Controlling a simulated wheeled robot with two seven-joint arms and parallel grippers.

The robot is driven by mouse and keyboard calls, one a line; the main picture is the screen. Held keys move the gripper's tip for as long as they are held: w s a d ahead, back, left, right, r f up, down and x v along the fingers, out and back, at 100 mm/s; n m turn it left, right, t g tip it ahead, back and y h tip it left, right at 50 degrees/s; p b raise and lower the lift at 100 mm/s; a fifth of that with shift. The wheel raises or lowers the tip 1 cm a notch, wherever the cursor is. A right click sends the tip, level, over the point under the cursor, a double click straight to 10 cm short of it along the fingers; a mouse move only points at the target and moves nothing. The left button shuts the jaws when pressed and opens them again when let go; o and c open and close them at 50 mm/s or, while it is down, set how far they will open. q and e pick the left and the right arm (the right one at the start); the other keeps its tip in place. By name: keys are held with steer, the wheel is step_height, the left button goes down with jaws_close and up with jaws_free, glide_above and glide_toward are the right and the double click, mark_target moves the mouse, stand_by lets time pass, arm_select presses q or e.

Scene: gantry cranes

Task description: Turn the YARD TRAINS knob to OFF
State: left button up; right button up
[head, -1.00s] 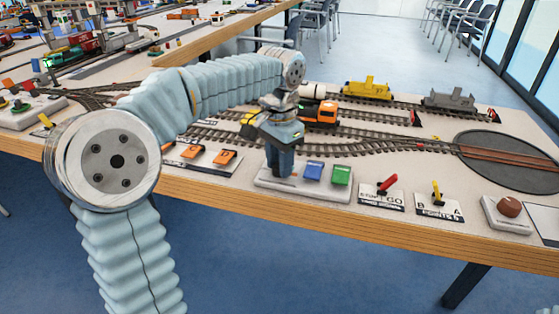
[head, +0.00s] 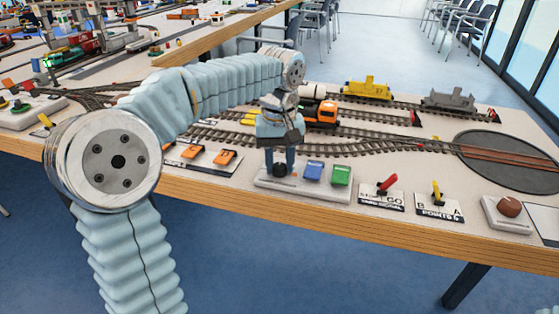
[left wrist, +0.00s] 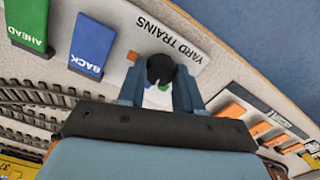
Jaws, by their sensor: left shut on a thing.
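The YARD TRAINS knob (head: 279,170) is a small black knob at the left end of a pale control panel (head: 318,193) near the table's front edge. In the left wrist view the knob (left wrist: 160,68) sits between the two blue fingers, beside the printed name YARD TRAINS. My left gripper (head: 280,164) points down over the panel and is shut on the knob; it also shows in the left wrist view (left wrist: 159,88). Small orange and green marks show around the knob. I cannot tell which mark the knob points to. My right gripper is not in view.
A blue BACK button (head: 313,171) and a green AHEAD button (head: 340,175) are right of the knob. Orange switches (head: 224,157) lie to the left. Tracks and an orange locomotive (head: 322,115) are behind. A red lever (head: 388,184) and yellow lever (head: 437,194) stand further right.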

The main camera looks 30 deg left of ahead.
mark_target(280, 166)
arm_select(q)
steer(key=n, duration=1.3)
steer(key=shift+n, duration=0.4)
stand_by(0.3)
steer(key=o, duration=1)
steer(key=shift+o, duration=0.2)
steer(key=shift+r, duration=0.1)
step_height(280, 166, up, 14)
steer(key=shift+f, duration=0.2)
